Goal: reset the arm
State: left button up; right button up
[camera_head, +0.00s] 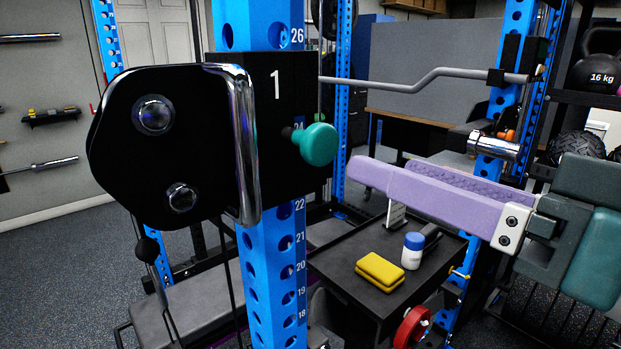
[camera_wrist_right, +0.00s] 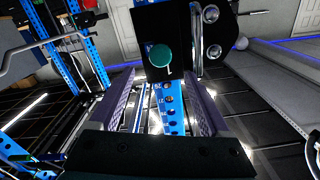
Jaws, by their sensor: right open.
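My right gripper (camera_head: 385,170) comes in from the right in the head view, with its two purple fingers apart and nothing between them. It is to the right of a black block (camera_head: 275,92) marked 1 on the blue upright (camera_head: 272,262). The block carries a green round knob (camera_head: 316,144), a chrome bar (camera_head: 243,145) and a black plate (camera_head: 118,150) with two bolts. The fingertips look apart from the knob. In the right wrist view, the open fingers (camera_wrist_right: 163,85) point toward the upright, below the green knob (camera_wrist_right: 160,56). My left gripper is not in view.
A dark tray table (camera_head: 345,262) below my right gripper holds a yellow block (camera_head: 380,270) and a white bottle with a blue cap (camera_head: 412,251). A bent metal bar (camera_head: 430,78) crosses above the gripper. A grey bench (camera_head: 180,320) stands at the lower left.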

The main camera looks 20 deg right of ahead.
jog(key=shift+s, duration=0.1)
dwell(0.4)
notch_tip(320, 180, down, 7)
jog(key=s+a+n+g, duration=0.2)
jog(key=a+g, duration=0.1)
jog(key=g, duration=0.1)
jog(key=s+d+f+m+g+h, duration=0.1)
jog(key=s+d+f+g+h, duration=0.15)
jog(key=s+f+g, duration=0.3)
jog(key=s+d+f+g+h, duration=0.2)
jog(key=s+f+g+h, duration=0.2)
jog(key=s+f, duration=0.25)
notch_tip(320, 180, up, 36)
jog(key=p, duration=3.5)
jog(key=shift+s+a+p, duration=0.15)
jog(key=shift+s+p, duration=0.15)
jog(key=shift+s, duration=0.05)
jog(key=shift+y, duration=0.25)
